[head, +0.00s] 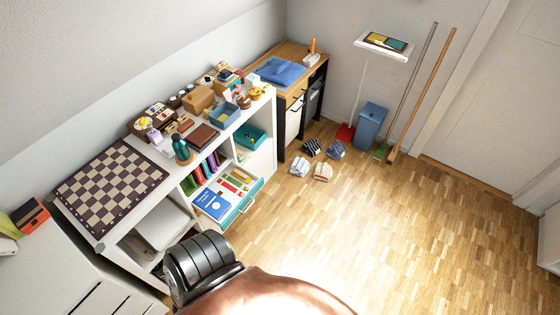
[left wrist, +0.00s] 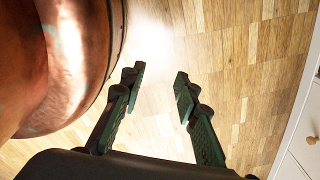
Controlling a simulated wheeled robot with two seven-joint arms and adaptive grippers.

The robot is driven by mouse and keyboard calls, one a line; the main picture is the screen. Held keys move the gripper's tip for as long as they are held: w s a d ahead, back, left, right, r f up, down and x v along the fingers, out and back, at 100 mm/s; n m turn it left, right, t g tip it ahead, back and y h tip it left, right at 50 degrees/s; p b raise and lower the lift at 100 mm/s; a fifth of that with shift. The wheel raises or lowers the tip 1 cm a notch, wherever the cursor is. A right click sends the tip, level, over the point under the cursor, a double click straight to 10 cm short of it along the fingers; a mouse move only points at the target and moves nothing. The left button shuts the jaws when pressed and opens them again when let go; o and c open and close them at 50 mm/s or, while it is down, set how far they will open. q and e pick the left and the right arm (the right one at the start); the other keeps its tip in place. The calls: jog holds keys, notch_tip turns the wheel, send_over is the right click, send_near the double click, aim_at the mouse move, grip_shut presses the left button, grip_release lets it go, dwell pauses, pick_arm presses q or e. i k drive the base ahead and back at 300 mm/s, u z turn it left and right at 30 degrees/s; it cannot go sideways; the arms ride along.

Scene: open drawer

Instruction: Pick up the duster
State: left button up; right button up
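I cannot surely tell which thing is the duster in the head view. Two long-handled tools lean on the back wall: one with a grey handle (head: 412,88) and a green foot, one with a wooden handle (head: 427,90). A red dustpan-like piece (head: 345,133) with a thin upright handle stands on the floor left of them. My left gripper (left wrist: 158,82) shows in the left wrist view, its dark green fingers apart, with nothing between them but floor beyond. It is not clearly seen in the head view. My right gripper is in neither view.
A white shelf with a crowded top stands along the left wall; its drawer (head: 246,205) is open, holding a blue book (head: 212,205). A blue bin (head: 369,127) and several slippers (head: 323,172) are on the floor. The wooden floor (head: 400,240) at right is clear.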

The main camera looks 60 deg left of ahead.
aim_at(246, 180)
jog(key=u, duration=0.2)
jog(key=i, duration=1.4)
jog(key=u, duration=1.55)
jog(key=i, duration=0.95)
jog(key=u, duration=0.9)
